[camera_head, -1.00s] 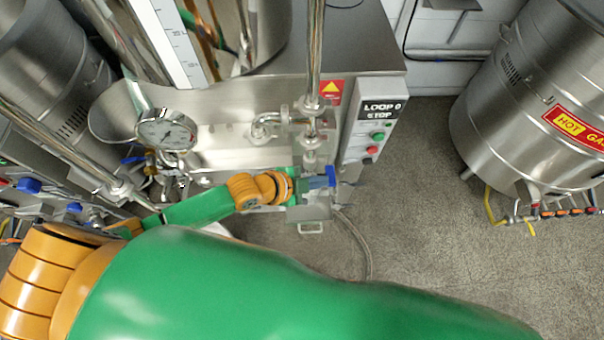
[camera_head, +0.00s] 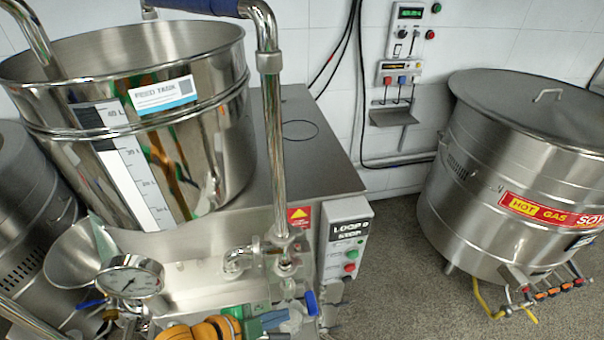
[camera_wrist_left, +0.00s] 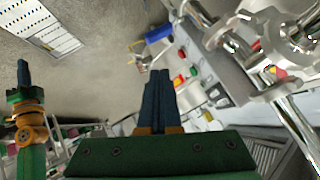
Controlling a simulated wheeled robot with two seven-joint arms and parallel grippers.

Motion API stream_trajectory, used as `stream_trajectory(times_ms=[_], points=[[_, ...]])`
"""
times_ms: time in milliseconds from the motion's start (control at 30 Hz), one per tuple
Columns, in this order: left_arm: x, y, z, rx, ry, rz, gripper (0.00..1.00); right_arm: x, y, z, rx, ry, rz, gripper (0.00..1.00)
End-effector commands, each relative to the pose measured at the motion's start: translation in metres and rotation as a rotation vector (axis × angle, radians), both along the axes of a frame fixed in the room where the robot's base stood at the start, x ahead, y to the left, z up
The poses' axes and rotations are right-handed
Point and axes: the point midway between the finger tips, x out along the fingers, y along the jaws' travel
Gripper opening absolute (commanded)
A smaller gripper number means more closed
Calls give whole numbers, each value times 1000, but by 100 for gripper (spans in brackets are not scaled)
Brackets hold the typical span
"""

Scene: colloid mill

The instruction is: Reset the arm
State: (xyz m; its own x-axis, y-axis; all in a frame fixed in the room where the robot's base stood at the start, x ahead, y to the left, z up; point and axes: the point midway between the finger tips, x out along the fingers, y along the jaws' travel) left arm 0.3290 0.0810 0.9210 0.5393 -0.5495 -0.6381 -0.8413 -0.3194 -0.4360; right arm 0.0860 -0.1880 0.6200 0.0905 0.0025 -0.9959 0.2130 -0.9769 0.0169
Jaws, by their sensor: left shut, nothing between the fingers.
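My left gripper (camera_head: 274,319) is at the bottom of the head view, in front of the mill's lower pipework. In the left wrist view its two dark blue fingers (camera_wrist_left: 158,85) lie together, with nothing between them. My right gripper (camera_wrist_left: 24,74) shows at the left edge of the left wrist view, pointing up; its fingers are too small and edge-on to tell open from shut. The colloid mill's steel feed tank (camera_head: 215,130) stands at the left of the head view. A blue valve handle (camera_head: 311,303) is just right of my left gripper; I cannot tell whether they touch.
A steel pipe (camera_head: 274,150) runs down beside the tank. A pressure gauge (camera_head: 130,278) stands low left. The control box (camera_head: 345,240) with green and red buttons is right of the pipe. A large hot gas vessel (camera_head: 500,190) stands right. Bare floor (camera_head: 410,300) lies between.

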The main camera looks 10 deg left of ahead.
Motion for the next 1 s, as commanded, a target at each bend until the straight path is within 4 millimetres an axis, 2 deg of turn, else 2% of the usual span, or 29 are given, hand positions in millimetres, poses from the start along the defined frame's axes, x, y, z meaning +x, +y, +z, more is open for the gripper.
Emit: stream_trajectory(times_ms=[67,167,267,333,500,600,767,867,1000], points=[[-6,-7,0,-30,71,100,0,0,0,0,0,0,0,0],[-14,2,-4,-51,199,313,0,0,0,0,1,0,0,0],[-29,26,-11,-56,333,556,0,0,0,0,0,0,0,0],[-46,45,-18,-55,436,736,0,0,0,0,0,0,0,0],[-105,90,-32,-28,674,1157,0,0,0,0,0,0,0,0],[-96,87,-68,-7,681,1132,0,0,0,-1,0,0,0,0],[-97,86,-122,15,707,1124,0,0,0,-1,0,0,0,0],[-105,86,-160,31,726,1120,0,0,0,-2,0,0,0,0],[-132,89,-221,63,762,1115,0,0,0,-3,0,0,0,0]])
